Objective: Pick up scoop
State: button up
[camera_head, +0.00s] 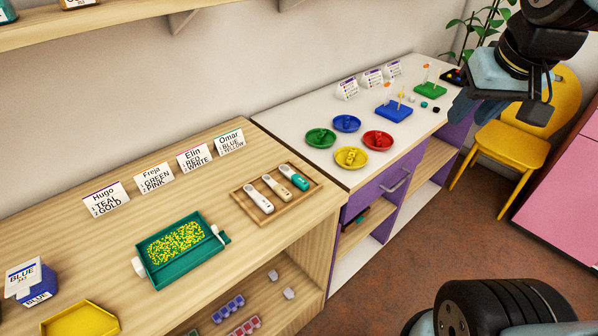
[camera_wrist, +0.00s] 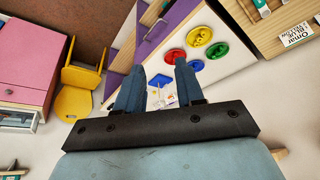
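Three scoop-like tools lie side by side in a shallow wooden tray (camera_head: 237,197) on the wooden counter: a white one (camera_head: 258,200), a beige one (camera_head: 277,189) and a teal one (camera_head: 293,177) with a pale end. Which one is the scoop is not marked. My gripper (camera_head: 468,108) is high at the upper right in the head view, well away from the tray. In the wrist view my gripper (camera_wrist: 159,66) has its two blue fingers apart with nothing between them.
A green tray (camera_head: 152,287) of yellow beads stands left of the wooden tray. Name cards (camera_head: 195,158) line the back. The white counter holds a red dish (camera_head: 378,140), other coloured dishes and a blue pegboard (camera_head: 394,112). A yellow chair (camera_head: 510,140) stands right.

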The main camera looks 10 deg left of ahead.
jog(key=w+a+f+n+g, duration=0.35)
jog(key=w+a, duration=0.35)
jog(key=a, duration=0.5)
jog(key=n+g, duration=0.1)
jog(key=n, duration=0.4)
send_over(301, 180)
notch_tip(301, 180, down, 9)
jog(key=shift+h, duration=0.3)
notch_tip(301, 180, down, 8)
jog(key=shift+d+r, duration=0.15)
jog(key=shift+r, duration=0.05)
jog(key=shift+f, duration=2.8)
jog(key=shift+c, duration=0.5)
grip_shut()
